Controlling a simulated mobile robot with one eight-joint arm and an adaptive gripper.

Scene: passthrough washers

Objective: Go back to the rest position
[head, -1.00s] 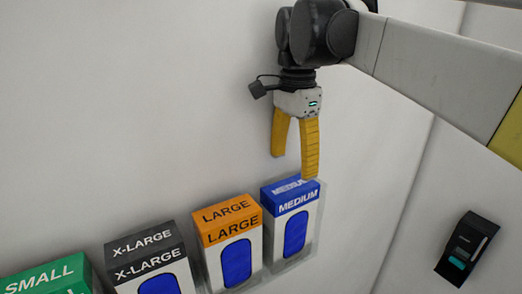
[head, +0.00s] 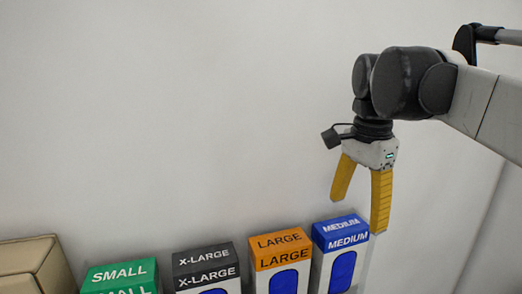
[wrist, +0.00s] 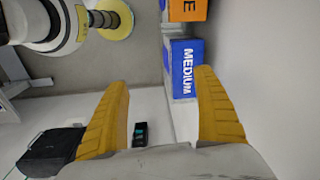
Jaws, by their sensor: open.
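My gripper (head: 360,200) hangs fingers-down near the white wall in the head view, above the blue MEDIUM box (head: 342,240). Its two yellow fingers are spread apart with nothing between them. In the wrist view the fingers (wrist: 165,110) are also apart and empty, with the MEDIUM box (wrist: 184,72) beyond them. No rest position is marked in either view.
Left of MEDIUM stand an orange LARGE box (head: 280,248), a dark X-LARGE box (head: 206,264) and a green SMALL box (head: 118,274). A tan box (head: 32,264) is at the far left. A small black device (wrist: 140,134) shows in the wrist view. The wall above is clear.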

